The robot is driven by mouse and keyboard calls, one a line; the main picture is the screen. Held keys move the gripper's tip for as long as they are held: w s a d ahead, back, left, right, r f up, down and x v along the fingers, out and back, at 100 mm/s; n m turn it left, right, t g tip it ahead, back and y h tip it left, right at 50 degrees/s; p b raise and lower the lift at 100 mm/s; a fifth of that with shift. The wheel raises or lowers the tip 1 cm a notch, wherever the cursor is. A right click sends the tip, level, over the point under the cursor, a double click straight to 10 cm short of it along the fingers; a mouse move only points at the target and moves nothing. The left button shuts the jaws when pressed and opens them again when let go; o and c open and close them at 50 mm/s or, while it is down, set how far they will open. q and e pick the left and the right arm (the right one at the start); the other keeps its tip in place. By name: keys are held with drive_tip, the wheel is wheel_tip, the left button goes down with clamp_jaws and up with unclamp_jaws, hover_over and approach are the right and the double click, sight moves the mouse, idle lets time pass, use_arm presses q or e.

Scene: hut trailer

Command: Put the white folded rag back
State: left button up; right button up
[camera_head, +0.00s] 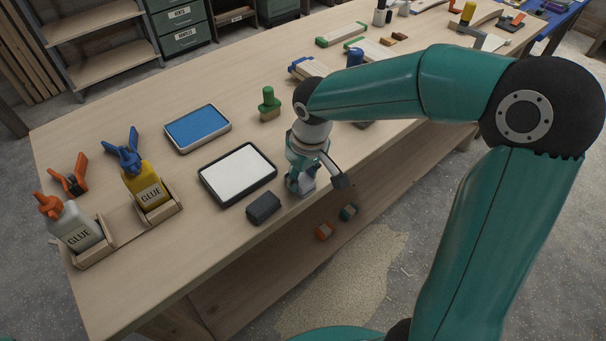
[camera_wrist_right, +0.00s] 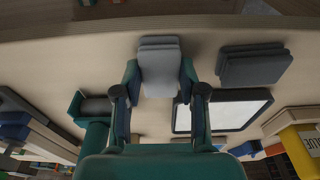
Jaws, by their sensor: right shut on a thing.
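The white folded rag (camera_wrist_right: 158,62), pale grey in this light, is between the fingers of my right gripper (camera_wrist_right: 160,76) in the right wrist view. The gripper is shut on it. In the head view my right gripper (camera_head: 316,178) points down at the front edge of the bench, and the rag (camera_head: 301,185) shows only partly behind the fingers. The rag is low over the bench top; I cannot tell whether it touches. A dark grey folded rag (camera_head: 263,208) lies to its left, also in the wrist view (camera_wrist_right: 252,66). My left gripper is not in view.
A black-framed white pad (camera_head: 238,174) and a blue pad (camera_head: 198,129) lie left of the gripper. Two glue bottles (camera_head: 78,230) (camera_head: 146,187) stand in wooden holders at left. Small orange and green blocks (camera_head: 325,231) (camera_head: 348,212) lie below the bench top.

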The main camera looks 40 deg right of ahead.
sight(308, 185)
drive_tip(key=shift+f, duration=0.1)
drive_tip(key=o, duration=1)
drive_tip(key=r, duration=0.4)
drive_tip(key=s+r, duration=0.1)
drive_tip(key=r, duration=0.7)
drive_tip(key=shift+s+p, duration=0.35)
drive_tip(key=shift+s, duration=0.05)
drive_tip(key=shift+d, duration=0.1)
